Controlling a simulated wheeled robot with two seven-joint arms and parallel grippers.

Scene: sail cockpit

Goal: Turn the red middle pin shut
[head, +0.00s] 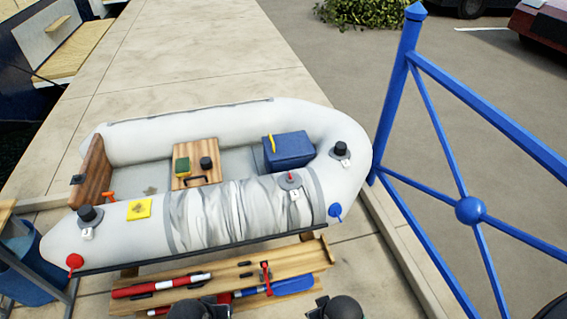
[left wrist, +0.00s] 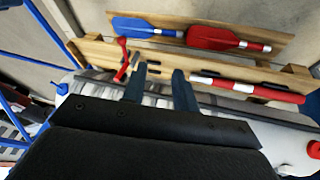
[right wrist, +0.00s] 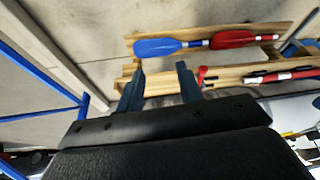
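The middle valve has a red pin (head: 290,178) standing up from a dark base on the near tube of the grey inflatable boat (head: 130,128). A small white tag (head: 295,195) hangs below it. Whether the pin is turned open or shut is too small to tell. My left gripper (left wrist: 160,80) is open and empty in the left wrist view. My right gripper (right wrist: 157,80) is open and empty in the right wrist view. Both arms show only as dark shapes at the head view's bottom edge, nearer than the boat and apart from the pin.
Black-capped valves (head: 88,213) (head: 340,150) sit at both ends. A wooden rack (head: 315,252) with oars and a red clamp (head: 266,276) lies before the boat. A blue railing (head: 395,85) stands right. Inside are a blue box (head: 290,152) and wooden seat (head: 195,150).

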